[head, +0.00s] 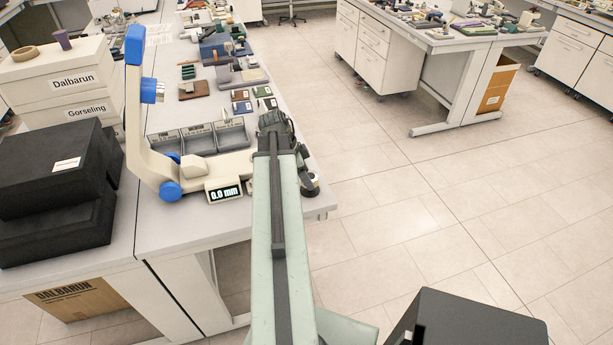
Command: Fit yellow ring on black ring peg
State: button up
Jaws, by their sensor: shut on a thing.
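My arm reaches away from me over the right edge of the near table. My gripper (276,124) is at its far end, dark and small in the head view, beside the grey trays. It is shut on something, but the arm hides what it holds. I cannot make out a yellow ring. A dark round piece with a light part (309,184) stands at the table's right edge, partly hidden by my arm. I cannot tell whether it is the black ring peg.
A large white gauge with blue knobs (135,140) and a "0.0 mm" display (224,193) stands left of my arm. Grey trays (202,138) lie behind it. Black foam blocks (55,175) and white boxes (60,85) fill the left. Open floor lies right.

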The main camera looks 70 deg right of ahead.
aim_at(306, 190)
jog(key=shift+f, duration=0.15)
jog(key=shift+f+b, duration=0.3)
jog(key=shift+b, duration=0.15)
jog(key=shift+f+b, duration=1.25)
jog(key=o, duration=1.5)
jog(key=p+v, duration=0.7)
jog(key=v, duration=0.1)
